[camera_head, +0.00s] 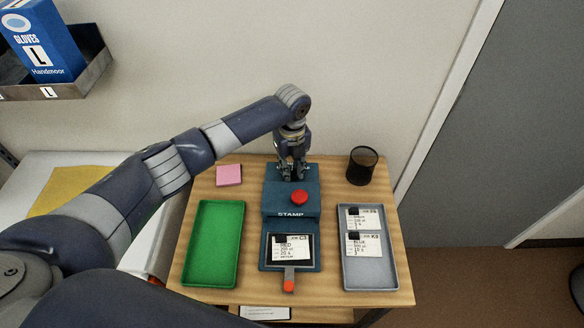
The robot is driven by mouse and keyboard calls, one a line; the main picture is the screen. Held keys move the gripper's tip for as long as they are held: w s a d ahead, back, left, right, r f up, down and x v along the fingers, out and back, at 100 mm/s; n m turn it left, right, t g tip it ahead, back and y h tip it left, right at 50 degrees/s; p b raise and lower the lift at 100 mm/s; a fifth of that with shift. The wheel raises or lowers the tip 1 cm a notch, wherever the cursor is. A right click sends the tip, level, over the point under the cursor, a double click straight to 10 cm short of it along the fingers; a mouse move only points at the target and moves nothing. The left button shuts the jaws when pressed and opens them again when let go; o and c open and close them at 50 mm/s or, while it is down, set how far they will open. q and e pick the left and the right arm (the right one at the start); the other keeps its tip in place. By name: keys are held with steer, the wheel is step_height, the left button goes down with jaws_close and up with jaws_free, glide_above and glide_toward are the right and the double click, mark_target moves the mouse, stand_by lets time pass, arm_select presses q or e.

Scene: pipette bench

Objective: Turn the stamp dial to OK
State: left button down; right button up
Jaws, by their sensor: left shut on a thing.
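The teal stamp machine (291,208) stands in the middle of the wooden table, with a red button (299,197) on top. My left gripper (291,176) points down at the rear top of the stamp, left of and behind the button. It is shut on the dial there, which the fingers hide, so its setting cannot be read. A card marked RED (289,247) lies in the stamp's front holder, which has an orange-tipped tab (289,285). My right gripper is not in view.
A green tray (213,243) lies empty on the left. A grey tray (369,275) on the right holds two cards. A pink note pad (229,175) lies at the back left and a black cup (362,166) stands at the back right. A wall is behind the table.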

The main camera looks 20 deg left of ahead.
mark_target(292, 170)
arm_select(q)
steer(key=shift+w+r, duration=0.1)
steer(key=c, duration=1.4)
jaws_free()
steer(key=shift+o, duration=0.2)
steer(key=shift+r, duration=4)
